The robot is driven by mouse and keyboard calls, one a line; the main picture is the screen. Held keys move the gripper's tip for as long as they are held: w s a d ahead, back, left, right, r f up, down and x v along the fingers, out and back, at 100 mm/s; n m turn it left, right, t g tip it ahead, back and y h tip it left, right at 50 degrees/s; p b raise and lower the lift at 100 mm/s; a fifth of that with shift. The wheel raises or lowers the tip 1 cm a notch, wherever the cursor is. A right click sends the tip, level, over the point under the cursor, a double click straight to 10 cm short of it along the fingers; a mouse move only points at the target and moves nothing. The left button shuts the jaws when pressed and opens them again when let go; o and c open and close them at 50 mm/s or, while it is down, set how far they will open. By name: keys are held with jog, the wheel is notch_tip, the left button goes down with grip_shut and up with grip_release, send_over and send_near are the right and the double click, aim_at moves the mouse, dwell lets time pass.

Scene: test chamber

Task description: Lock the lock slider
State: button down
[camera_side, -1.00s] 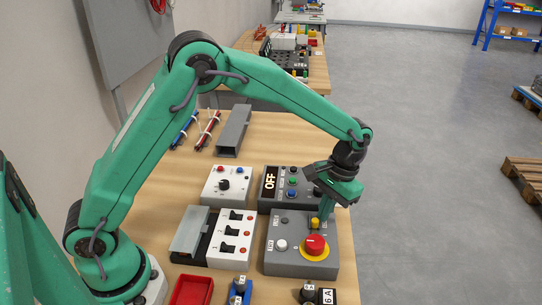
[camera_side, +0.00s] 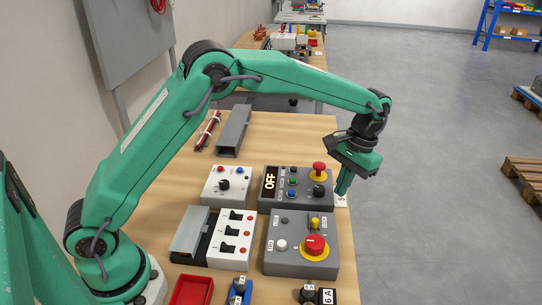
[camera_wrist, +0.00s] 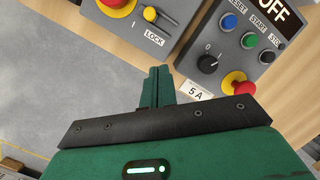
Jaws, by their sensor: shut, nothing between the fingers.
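The lock slider is a yellow knob (camera_side: 315,222) in a slot on a grey box (camera_side: 283,266), beside the large red mushroom button (camera_side: 314,246). In the wrist view the yellow knob (camera_wrist: 150,14) is at the top, close to the red button (camera_wrist: 117,3), with the word LOCK printed near the slot. Which end of its travel the knob is at is hard to tell. My gripper (camera_side: 343,190) is shut and empty, in the air to the upper right of the slider and apart from it. Its fingers (camera_wrist: 157,86) show in the wrist view.
Behind stands another grey panel (camera_side: 268,203) with an OFF display, several small buttons, a black rotary knob (camera_side: 319,190) and a red mushroom button (camera_side: 319,169). White switch boxes (camera_side: 233,238) stand to the left. The table's right edge is close, with bare floor beyond.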

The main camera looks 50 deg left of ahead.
jog(key=shift+v, duration=2.45)
jog(key=shift+a, duration=0.15)
jog(key=s+a+r+t+h, duration=0.1)
jog(key=s+a+r+t, duration=0.3)
jog(key=s+a+r, duration=0.65)
jog(key=s+a+f+t, duration=0.1)
jog(key=s+a+t, duration=0.1)
jog(key=s, duration=0.7)
jog(key=s+a+f+t, duration=0.2)
jog(key=s, duration=0.6)
jog(key=shift+s, duration=0.35)
